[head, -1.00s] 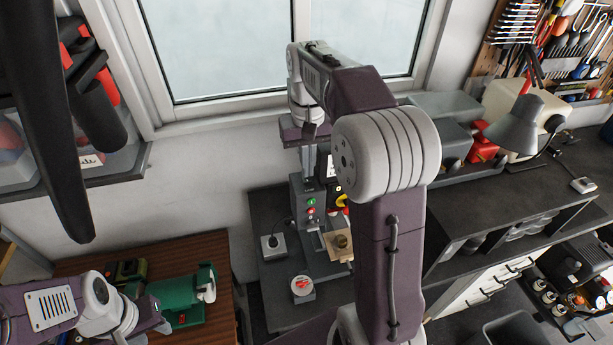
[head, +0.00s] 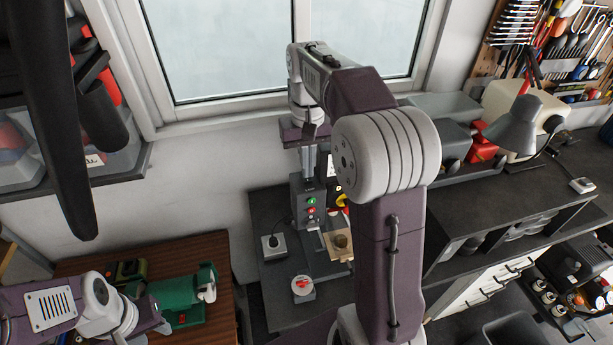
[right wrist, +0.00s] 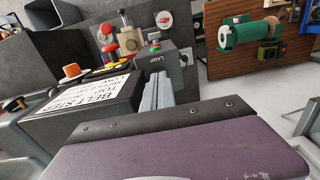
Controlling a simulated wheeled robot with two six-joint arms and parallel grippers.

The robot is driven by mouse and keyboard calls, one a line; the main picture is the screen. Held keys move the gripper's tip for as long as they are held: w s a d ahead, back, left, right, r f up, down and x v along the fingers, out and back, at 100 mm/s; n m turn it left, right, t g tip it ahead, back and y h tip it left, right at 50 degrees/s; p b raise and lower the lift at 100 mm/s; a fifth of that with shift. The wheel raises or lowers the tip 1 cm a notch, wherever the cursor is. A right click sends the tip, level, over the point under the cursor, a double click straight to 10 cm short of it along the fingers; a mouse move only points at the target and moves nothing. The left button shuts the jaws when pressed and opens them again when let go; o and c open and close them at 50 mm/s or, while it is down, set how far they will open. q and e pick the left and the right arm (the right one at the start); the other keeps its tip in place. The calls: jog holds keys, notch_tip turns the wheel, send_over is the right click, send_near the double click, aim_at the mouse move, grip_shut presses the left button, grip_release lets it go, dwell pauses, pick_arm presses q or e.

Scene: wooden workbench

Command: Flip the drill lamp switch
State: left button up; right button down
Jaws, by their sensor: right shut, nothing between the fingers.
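The lamp switch is a grey box (right wrist: 155,58) marked LAMP in the right wrist view, with a green and a red button on its face. In the head view it is the grey box (head: 307,205) on the drill press, with green above red. My right gripper (head: 309,168) points down just above that box, its fingers shut and empty. In the right wrist view its grey fingers (right wrist: 158,88) reach towards the box; whether they touch it I cannot tell. My left gripper (head: 152,326) is low at the left, over the brown table, its jaws unclear.
The drill's belt cover (right wrist: 95,97) with a white label is beside the fingers. A socket box (head: 273,245) and a red-and-white dial (head: 302,288) sit near the drill. A green machine (head: 190,296) stands on the brown table. A lamp (head: 515,125) stands at right.

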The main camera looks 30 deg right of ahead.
aim_at(308, 180)
dwell(0.4)
jog(key=shift+f+b, duration=0.7)
jog(key=shift+f, duration=0.25)
dwell(0.4)
jog(key=shift+r, duration=0.1)
notch_tip(308, 180, up, 3)
jog(key=p, duration=0.3)
jog(key=shift+w, duration=0.1)
notch_tip(308, 180, up, 2)
jog(key=p, duration=0.2)
jog(key=shift+r+p, duration=0.15)
jog(key=shift+p, duration=0.15)
jog(key=shift+r+p, duration=0.55)
jog(key=shift+r, duration=0.25)
jog(key=shift+f, duration=0.1)
